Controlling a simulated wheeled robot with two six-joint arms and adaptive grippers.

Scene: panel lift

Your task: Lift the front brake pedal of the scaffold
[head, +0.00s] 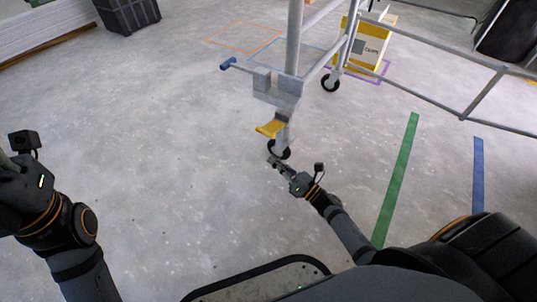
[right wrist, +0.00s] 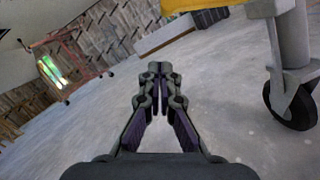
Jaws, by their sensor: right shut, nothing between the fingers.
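The scaffold (head: 294,40) is a grey metal frame standing on wheels. Its front brake pedal (head: 270,128) is a yellow plate sticking out to the left above the front caster wheel (head: 280,149). In the right wrist view the pedal's yellow edge (right wrist: 196,5) shows at the top, with the black caster wheel (right wrist: 292,105) at the right. My right gripper (head: 272,162) is low, just in front of the wheel and below the pedal. It is shut and empty, and appears apart from the pedal. My left gripper's fingers are cut off at the left edge of the head view.
A second caster wheel (head: 331,82) and a yellow-white box (head: 366,45) stand behind. A blue-ended bar (head: 227,64) juts left from the scaffold. Green tape (head: 397,175) and blue tape (head: 478,175) mark the floor at right. The floor at left is clear.

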